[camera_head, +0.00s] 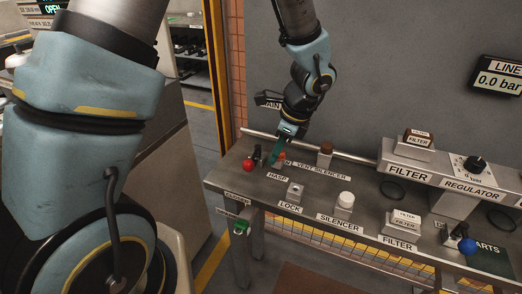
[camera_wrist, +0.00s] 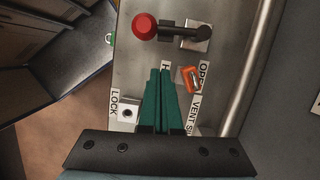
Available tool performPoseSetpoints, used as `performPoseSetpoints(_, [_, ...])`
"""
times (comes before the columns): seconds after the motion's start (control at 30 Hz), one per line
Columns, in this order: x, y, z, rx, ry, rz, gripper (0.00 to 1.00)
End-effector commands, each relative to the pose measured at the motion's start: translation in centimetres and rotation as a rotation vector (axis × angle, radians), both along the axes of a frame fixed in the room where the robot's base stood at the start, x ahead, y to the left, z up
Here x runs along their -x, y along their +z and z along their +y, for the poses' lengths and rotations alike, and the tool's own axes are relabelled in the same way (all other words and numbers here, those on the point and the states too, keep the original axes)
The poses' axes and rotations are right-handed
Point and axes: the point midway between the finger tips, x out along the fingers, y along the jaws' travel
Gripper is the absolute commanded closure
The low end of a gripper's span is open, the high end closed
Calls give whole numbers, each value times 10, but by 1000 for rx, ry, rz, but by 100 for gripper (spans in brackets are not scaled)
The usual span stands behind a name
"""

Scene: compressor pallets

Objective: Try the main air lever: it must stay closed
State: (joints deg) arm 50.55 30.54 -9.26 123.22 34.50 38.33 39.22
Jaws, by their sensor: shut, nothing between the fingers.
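The air lever's red ball knob (camera_head: 248,165) stands at the left end of the bench, left of my gripper. In the wrist view the red knob (camera_wrist: 144,26) sits on a dark arm reaching right to a metal block. My gripper (camera_head: 270,163) points down with its green fingers together and empty. In the wrist view the fingertips (camera_wrist: 160,72) are below the lever in the picture, apart from it. An orange piece (camera_wrist: 190,79) lies just right of the fingertips, near a partly hidden label. The metal LOCK block (camera_head: 295,191) stands in front of the HASP label.
A pipe (camera_head: 350,156) runs along the back of the bench (camera_head: 262,196). A brown-topped silencer (camera_head: 325,150), a white-topped silencer (camera_head: 345,200), filters (camera_head: 402,222) and a regulator (camera_head: 474,165) stand to the right. The wall display (camera_head: 499,81) reads 0.0 bar. A blue knob (camera_head: 467,246) is at far right.

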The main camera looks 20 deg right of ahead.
Motion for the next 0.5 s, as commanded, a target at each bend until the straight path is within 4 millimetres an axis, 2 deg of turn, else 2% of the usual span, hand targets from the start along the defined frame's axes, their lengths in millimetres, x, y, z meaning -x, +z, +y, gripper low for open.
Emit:
performPoseSetpoints(0.03, [-6,2,9,-2,3,0,100])
performPoseSetpoints(0.2, [-19,-2,24,-2,2,-1,100])
performPoseSetpoints(0.5, [-24,-6,31,1,1,-1,100])
